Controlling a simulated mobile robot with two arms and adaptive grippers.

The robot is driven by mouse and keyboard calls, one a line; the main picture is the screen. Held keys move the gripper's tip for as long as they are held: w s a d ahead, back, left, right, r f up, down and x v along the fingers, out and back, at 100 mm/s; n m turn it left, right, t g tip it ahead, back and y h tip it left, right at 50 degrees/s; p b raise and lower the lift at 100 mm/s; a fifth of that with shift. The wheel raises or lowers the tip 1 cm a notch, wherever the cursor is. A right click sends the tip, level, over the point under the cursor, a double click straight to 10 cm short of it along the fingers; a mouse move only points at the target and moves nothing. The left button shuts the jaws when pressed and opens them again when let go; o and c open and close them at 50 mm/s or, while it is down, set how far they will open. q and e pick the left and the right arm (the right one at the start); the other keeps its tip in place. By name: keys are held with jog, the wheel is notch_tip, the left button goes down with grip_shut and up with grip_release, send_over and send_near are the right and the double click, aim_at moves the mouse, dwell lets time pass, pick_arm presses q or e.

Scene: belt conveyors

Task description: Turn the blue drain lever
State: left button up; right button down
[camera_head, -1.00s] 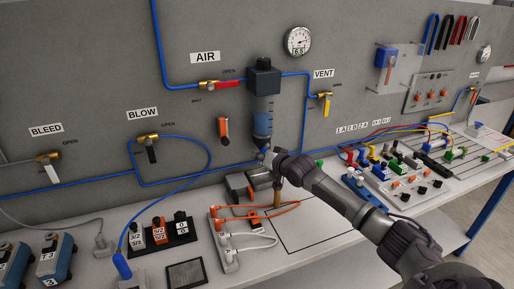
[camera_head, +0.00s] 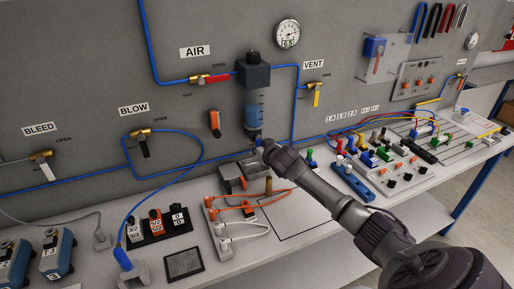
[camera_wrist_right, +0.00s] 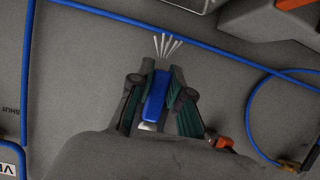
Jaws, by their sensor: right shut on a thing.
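The filter with a clear bowl (camera_head: 254,105) holding blue liquid hangs on the grey wall panel under a dark head. My right gripper (camera_head: 257,144) is at the bottom of the bowl, where the arm hides most of the drain. In the right wrist view, the blue drain lever (camera_wrist_right: 156,95) lies between the two fingers of my right gripper (camera_wrist_right: 158,97), which is shut on it. Several thin pale streaks (camera_wrist_right: 167,45) fan out just beyond the lever's far end. My left gripper is not in view.
A grey block (camera_head: 243,176) stands on the bench below the filter. An orange-handled valve (camera_head: 214,123) is left of the bowl, and the yellow-handled VENT valve (camera_head: 316,93) is right. Blue tubing (camera_head: 200,175) runs along the panel. A terminal strip (camera_head: 222,232) with orange and white leads lies in front.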

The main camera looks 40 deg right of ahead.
dwell(0.3)
jog(key=c, duration=1.1)
grip_release()
jog(key=shift+s, duration=0.1)
jog(key=v, duration=1.2)
